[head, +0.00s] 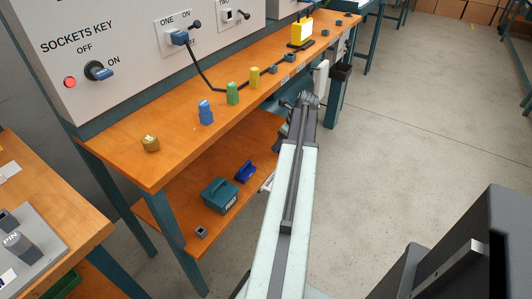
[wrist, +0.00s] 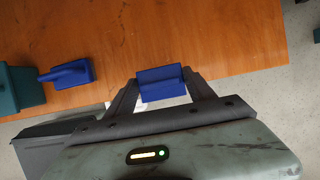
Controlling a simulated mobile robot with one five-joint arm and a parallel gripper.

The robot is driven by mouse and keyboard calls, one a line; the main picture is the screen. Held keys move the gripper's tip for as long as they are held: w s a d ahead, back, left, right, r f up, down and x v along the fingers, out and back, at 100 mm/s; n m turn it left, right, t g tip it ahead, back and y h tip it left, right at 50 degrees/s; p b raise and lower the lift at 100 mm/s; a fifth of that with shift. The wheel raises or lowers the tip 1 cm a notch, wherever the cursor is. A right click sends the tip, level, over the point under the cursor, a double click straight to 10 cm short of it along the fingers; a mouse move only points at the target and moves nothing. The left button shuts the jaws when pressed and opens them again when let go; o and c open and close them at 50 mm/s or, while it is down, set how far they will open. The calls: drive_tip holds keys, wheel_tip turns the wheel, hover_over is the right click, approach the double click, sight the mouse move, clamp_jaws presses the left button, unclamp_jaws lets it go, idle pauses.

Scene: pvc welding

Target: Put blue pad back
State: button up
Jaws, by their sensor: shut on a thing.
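In the wrist view, a blue pad (wrist: 162,83) sits between the two fingers of my gripper (wrist: 163,90), which is shut on it. The pad is near the front edge of an orange-brown wooden surface; whether it touches the wood I cannot tell. A second blue piece with a handle (wrist: 68,75) lies on the wood to the left, apart from the gripper. It also shows on the lower shelf in the head view (head: 245,171). My gripper and the held pad are hidden behind my arm in the head view.
A teal box (head: 220,195) stands on the lower shelf (head: 180,221), left of the second blue piece; it also shows in the wrist view (wrist: 18,88). Blue (head: 205,112), green (head: 232,93) and yellow (head: 255,77) pieces stand on the bench above. Wood beyond the held pad is clear.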

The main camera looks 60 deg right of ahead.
hover_over(264, 155)
drive_tip(key=s, duration=0.2)
drive_tip(key=shift+w+a+f, duration=0.1)
drive_tip(key=shift+w+f, duration=0.05)
drive_tip(key=shift+f, duration=0.15)
wheel_tip(264, 155, down, 4)
drive_tip(key=b, duration=0.4)
drive_tip(key=shift+r, duration=0.25)
drive_tip(key=shift+f, duration=0.15)
drive_tip(key=o, duration=1.2)
